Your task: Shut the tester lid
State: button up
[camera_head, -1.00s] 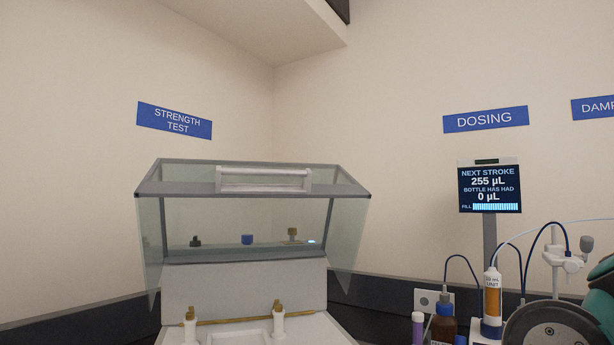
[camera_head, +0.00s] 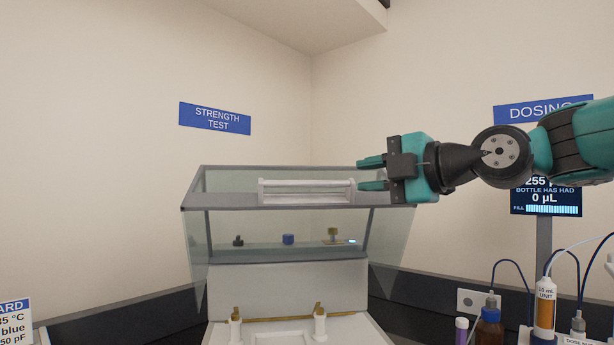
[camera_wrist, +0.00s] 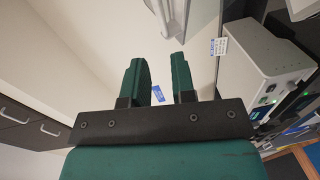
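The tester lid (camera_head: 230,236) is a clear box with grey edges, tilted up and open above the white tester body (camera_head: 288,287). A white bar handle (camera_head: 306,191) runs along its upper front edge. My gripper (camera_head: 371,173) is at the right end of the handle, its two green fingers pointing left, one above the other with a gap between them. In the wrist view the fingers (camera_wrist: 158,75) are apart with nothing between them. I cannot tell whether a finger touches the handle or lid.
Two brass electrode posts (camera_head: 319,321) stand on the tester. To the right are a dosing screen (camera_head: 545,200), an amber bottle (camera_head: 488,325) and an orange syringe (camera_head: 544,305). Air left of the lid is free. The wrist view shows a light grey cabinet (camera_wrist: 262,85) at right.

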aim_at(311, 184)
jog(key=p+x, duration=0.5)
jog(key=x, duration=0.7)
jog(key=shift+r, duration=0.1)
jog(key=shift+w+a, duration=0.3)
jog(key=shift+a, duration=0.1)
grip_shut()
